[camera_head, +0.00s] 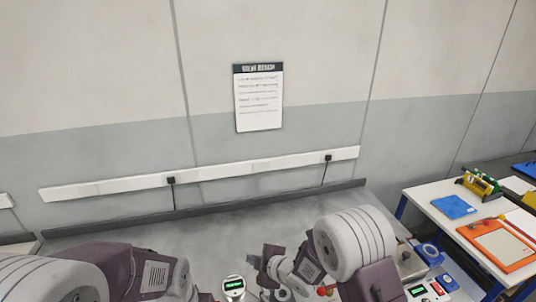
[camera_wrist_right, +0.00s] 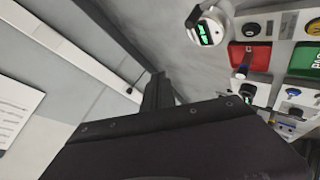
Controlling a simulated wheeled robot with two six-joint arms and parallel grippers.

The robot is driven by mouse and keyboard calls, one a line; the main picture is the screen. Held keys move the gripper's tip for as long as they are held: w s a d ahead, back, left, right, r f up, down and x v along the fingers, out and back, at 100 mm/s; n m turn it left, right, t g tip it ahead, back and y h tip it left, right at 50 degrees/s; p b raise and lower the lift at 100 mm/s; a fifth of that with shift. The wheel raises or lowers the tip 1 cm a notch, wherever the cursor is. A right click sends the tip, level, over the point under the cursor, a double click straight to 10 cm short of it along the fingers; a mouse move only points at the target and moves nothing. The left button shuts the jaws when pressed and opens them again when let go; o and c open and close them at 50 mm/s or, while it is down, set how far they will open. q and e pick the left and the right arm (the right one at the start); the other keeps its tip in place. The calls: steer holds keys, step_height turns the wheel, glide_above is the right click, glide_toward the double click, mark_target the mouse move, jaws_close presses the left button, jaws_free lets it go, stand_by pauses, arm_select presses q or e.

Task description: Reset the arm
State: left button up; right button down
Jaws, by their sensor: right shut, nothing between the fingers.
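My right arm (camera_head: 350,245) comes in at the lower middle of the head view, its wrist folded back toward the table. My right gripper (camera_head: 268,262) is shut and empty above the grey work surface (camera_head: 215,235). In the right wrist view the gripper's dark fingers (camera_wrist_right: 158,92) are together with nothing between them. My left arm (camera_head: 130,275) fills the lower left of the head view. I do not see the left gripper's fingers.
A round meter with a green display (camera_head: 233,285) stands close to the right gripper. A panel with switches and a red block (camera_wrist_right: 250,57) is nearby. A side table (camera_head: 425,198) at right holds a blue folder (camera_head: 452,207) and an orange board (camera_head: 497,245). The wall has a notice (camera_head: 258,100).

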steer(key=w+d+r+m+t+h, duration=0.25)
steer(key=d+r, duration=0.25)
steer(key=d, duration=0.3)
steer(key=s+d+r+m+g+h, duration=0.1)
steer(key=s+d+m+h, duration=0.2)
steer(key=d, duration=0.4)
steer(key=s+d+r+m+g+h, duration=0.1)
steer(key=s+d+m, duration=0.2)
steer(key=d+m, duration=0.3)
steer(key=s+d+f+m+g, duration=0.1)
steer(key=s+f+m+g, duration=0.1)
steer(key=s, duration=0.6)
steer(key=s+d+f+m+g, duration=0.1)
steer(key=s+f+m+g, duration=0.2)
steer(key=s, duration=0.6)
steer(key=m+g+h, duration=0.1)
steer(key=m+g, duration=0.1)
steer(key=shift+d+f+m+b, duration=0.2)
steer(key=shift+d+m+b, duration=0.1)
steer(key=shift+d+m, duration=0.05)
